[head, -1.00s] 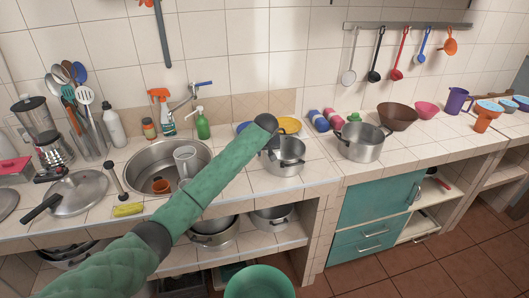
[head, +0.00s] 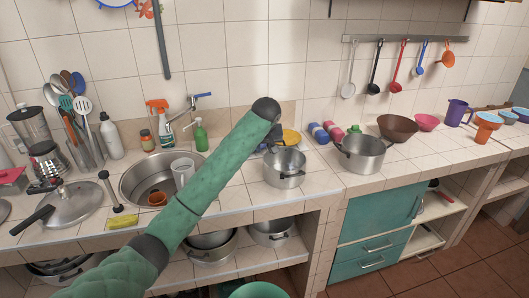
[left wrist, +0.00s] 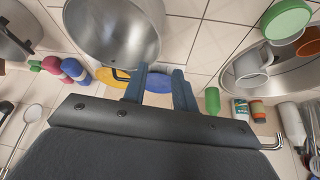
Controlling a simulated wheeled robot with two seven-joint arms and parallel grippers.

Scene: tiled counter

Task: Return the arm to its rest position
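My left arm reaches from the lower left across the counter in the head view, and its dark wrist end is above the area behind a small steel pot (head: 285,170). My left gripper (left wrist: 160,75) shows in the left wrist view with its two blue-grey fingers apart and nothing held between them. A blue plate (left wrist: 158,83) and a yellow plate (left wrist: 106,78) appear beyond the fingers. In the head view the gripper is mostly hidden behind the wrist. My right gripper is in neither view.
A sink (head: 133,187) with a cup is left of the arm. A larger pot (head: 362,160), a brown bowl (head: 397,127) and a pink bowl (head: 428,122) stand right. Utensils hang on a wall rail (head: 405,39). The counter's front left holds a lid (head: 72,205).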

